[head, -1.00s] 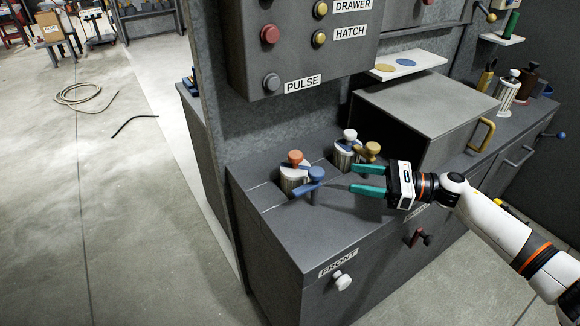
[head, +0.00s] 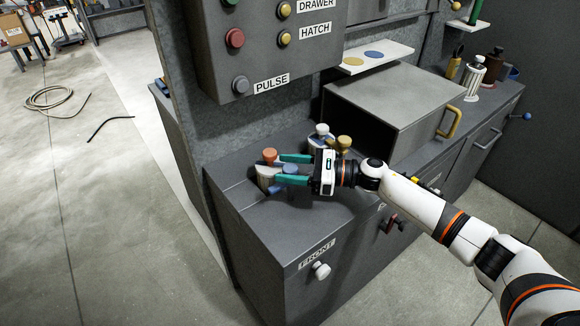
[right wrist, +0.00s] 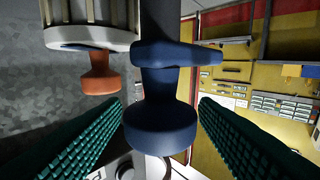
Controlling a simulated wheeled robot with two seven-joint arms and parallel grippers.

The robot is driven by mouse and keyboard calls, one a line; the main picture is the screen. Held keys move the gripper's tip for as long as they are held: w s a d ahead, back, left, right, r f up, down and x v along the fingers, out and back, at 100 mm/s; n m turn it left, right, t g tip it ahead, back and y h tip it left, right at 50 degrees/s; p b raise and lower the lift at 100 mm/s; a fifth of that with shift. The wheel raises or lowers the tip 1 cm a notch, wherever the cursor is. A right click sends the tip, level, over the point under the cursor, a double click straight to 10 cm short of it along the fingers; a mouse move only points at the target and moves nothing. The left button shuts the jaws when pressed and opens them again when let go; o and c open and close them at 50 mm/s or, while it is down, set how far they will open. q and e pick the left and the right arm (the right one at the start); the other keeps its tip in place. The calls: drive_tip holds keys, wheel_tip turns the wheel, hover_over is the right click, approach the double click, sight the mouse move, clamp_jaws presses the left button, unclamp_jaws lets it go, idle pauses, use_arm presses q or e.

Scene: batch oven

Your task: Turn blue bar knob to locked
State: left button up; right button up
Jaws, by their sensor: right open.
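The blue knob (head: 290,168) stands beside an orange-topped white canister (head: 269,157) on the grey cabinet, partly hidden by my right gripper. My right gripper (head: 281,168) is open, with its green fingers either side of the blue knob. In the right wrist view the blue knob (right wrist: 160,127) has a rounded end, a crossbar and a thick stem, and lies between the open fingers (right wrist: 160,125). Gaps show on both sides, so the fingers look apart from it. The orange knob (right wrist: 100,78) is close to the left-hand finger there. My left gripper is out of view.
A white-topped canister (head: 322,131) and a yellow knob (head: 343,143) stand just behind my right gripper. The button panel (head: 262,60) hangs above. A grey box (head: 395,95) with a yellow handle stands to the right. A white knob (head: 321,270) is on the cabinet front.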

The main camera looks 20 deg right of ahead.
drive_tip(key=c, duration=1)
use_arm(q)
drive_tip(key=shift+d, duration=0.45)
use_arm(e)
drive_tip(key=shift+o, duration=0.2)
